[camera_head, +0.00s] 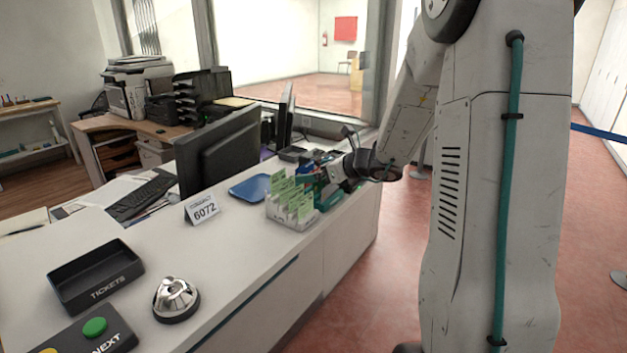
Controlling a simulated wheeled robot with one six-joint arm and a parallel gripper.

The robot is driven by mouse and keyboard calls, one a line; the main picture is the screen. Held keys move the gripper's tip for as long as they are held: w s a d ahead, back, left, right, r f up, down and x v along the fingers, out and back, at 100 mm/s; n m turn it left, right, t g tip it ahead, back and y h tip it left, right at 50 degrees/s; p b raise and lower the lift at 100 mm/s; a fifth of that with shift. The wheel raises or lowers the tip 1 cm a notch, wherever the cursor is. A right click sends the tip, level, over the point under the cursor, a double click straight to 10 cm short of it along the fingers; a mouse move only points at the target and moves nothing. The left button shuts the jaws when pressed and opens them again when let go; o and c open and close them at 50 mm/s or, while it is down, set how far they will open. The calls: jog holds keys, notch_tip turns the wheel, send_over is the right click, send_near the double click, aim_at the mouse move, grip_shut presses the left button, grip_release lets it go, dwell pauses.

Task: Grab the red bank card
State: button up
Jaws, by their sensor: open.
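My gripper (331,177) is at the far right part of the counter, reaching in from the right at low height. It is small in this view, and its fingers are hard to make out. It is beside a cluster of small blue, green and dark items behind the leaflet holder. I cannot clearly make out the red bank card. A small reddish patch shows close to the fingers, but I cannot tell whether it is the card. The gripper and the leaflets hide part of this area.
The white leaflet holder (291,220) with green leaflets stands just in front of my gripper. A blue tray (250,188), the 6072 sign (202,209), a monitor (222,150), a bell (176,299) and the black TICKETS tray (97,277) are farther left. The near counter middle is clear.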

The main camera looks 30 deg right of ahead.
jog(key=c, duration=1)
jog(key=shift+r, duration=0.1)
